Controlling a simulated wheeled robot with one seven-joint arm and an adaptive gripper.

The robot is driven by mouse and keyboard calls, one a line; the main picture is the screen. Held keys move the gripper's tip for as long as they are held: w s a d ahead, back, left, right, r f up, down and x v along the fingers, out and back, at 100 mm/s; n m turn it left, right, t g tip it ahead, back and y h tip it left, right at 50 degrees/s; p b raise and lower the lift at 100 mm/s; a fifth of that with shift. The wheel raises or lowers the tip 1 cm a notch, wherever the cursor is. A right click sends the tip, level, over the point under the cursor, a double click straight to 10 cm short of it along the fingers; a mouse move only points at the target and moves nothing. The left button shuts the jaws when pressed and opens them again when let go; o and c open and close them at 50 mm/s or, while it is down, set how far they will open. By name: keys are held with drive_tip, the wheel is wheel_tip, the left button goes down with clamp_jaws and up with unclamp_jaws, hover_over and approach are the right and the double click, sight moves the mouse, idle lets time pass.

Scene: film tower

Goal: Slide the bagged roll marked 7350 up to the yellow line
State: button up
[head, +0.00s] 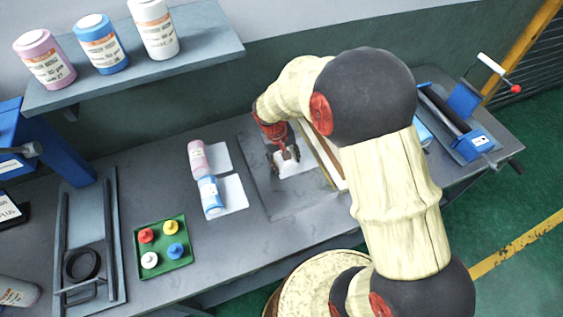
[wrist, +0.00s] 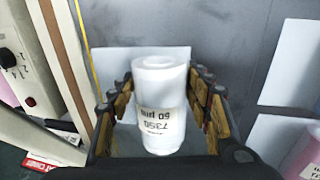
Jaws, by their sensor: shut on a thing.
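The roll marked 7350 (wrist: 159,122) is white, with a printed label that reads upside down in the wrist view. It sits against a flat white sheet or bag (wrist: 112,70) on the grey bench. My gripper (wrist: 160,98) has one finger on each side of the roll and is shut on it. In the head view my gripper (head: 284,160) is low over the bench and mostly hides the roll. The yellow line (wrist: 82,32) runs along the bench to the roll's left in the wrist view, apart from the roll.
A pink roll (head: 197,158) and a blue roll (head: 210,196) rest with white sheets to the left. A green tray (head: 163,262) holds coloured pegs. A cream machine (wrist: 25,75) stands beyond the line. Three rolls stand on the shelf (head: 140,78).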

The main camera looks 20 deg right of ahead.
sight(308, 158)
drive_tip(key=shift+d+p, duration=0.45)
drive_tip(key=shift+d, duration=3.65)
drive_tip(key=shift+w, duration=0.25)
drive_tip(key=o, duration=1.5)
drive_tip(key=r, duration=0.4)
drive_tip(key=a+r, duration=0.1)
drive_tip(key=r, duration=0.2)
drive_tip(key=a+r, duration=0.1)
drive_tip(key=r, duration=0.3)
drive_tip(key=shift+a+r, duration=0.15)
drive_tip(key=shift+r, duration=0.2)
